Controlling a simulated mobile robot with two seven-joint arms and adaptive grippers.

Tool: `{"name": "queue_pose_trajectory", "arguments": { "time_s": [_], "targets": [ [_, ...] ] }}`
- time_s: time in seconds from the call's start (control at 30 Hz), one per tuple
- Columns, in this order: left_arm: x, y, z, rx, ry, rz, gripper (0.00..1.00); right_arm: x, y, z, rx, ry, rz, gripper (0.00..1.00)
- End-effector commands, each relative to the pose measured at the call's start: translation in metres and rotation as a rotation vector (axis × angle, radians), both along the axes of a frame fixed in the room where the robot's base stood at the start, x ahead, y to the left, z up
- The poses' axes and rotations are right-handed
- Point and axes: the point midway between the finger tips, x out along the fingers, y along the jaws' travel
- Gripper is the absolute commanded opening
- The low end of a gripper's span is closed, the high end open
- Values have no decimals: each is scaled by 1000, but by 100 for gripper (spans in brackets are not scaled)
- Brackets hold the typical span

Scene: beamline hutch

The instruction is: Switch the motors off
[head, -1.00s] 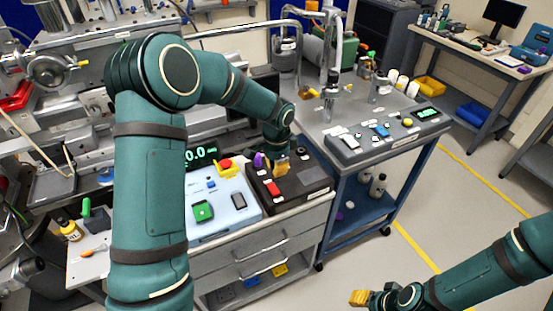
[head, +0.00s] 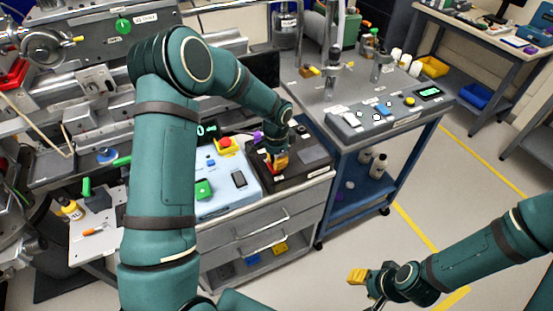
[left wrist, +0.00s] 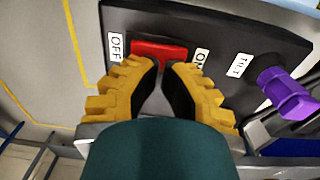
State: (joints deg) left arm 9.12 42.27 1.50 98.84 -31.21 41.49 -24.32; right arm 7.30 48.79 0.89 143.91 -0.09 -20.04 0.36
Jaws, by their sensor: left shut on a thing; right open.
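A black control box (head: 318,175) sits on the drawer cabinet beside a light blue panel. In the left wrist view, its red rocker switch (left wrist: 160,53) lies between an OFF label (left wrist: 115,46) and an ON label (left wrist: 201,58). My left gripper (head: 277,162) is down at the box, its yellow fingers shut on the red switch, one fingertip on either side of it. The fingertips partly cover the switch. A purple knob (left wrist: 287,93) stands on the same box, to the right in that view. My right gripper (head: 362,281) is open and empty above the floor.
The light blue panel (head: 222,180) carries a red button on yellow, a green switch and a display. A blue cart (head: 345,170) with another control panel stands to the right. The floor at right is clear.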

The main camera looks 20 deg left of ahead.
Motion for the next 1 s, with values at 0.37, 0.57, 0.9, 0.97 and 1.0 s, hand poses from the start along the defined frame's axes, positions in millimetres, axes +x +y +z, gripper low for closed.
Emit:
{"name": "queue_pose_trajectory", "arguments": {
  "time_s": [0.37,0.57,0.9,0.97,1.0],
  "targets": [
    [1,3,-8,-79,66,1,0,5,-1,14,-2,-11,-9,47],
    [1,4,-10,-78,68,1,0,5,-1,14,-2,-11,-8,47],
    [-2,3,-13,-77,72,1,0,5,-1,12,-2,-11,-9,47],
    [-3,2,-13,-77,73,1,0,5,-1,12,-2,-11,-9,47],
    [-4,1,-13,-77,75,1,0,5,-1,12,-2,-11,-9,47]
  ]
}}
